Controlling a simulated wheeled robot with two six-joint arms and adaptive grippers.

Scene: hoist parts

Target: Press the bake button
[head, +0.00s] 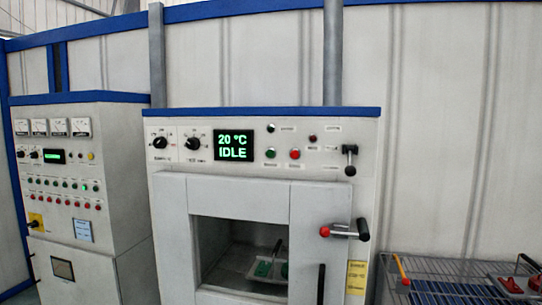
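The oven's control panel (262,145) faces me, with a green-lit display (233,147) reading "20 °C IDLE". Two black knobs (160,142) (193,143) sit left of the display. Neither of my grippers is in view.
The oven door (169,215) looks shut, and a tray (240,270) with green parts shows through its window. A red-tipped latch handle (342,232) and a black lever (350,160) stick out at the right. A wire rack (440,268) stands right, a control cabinet (75,180) left.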

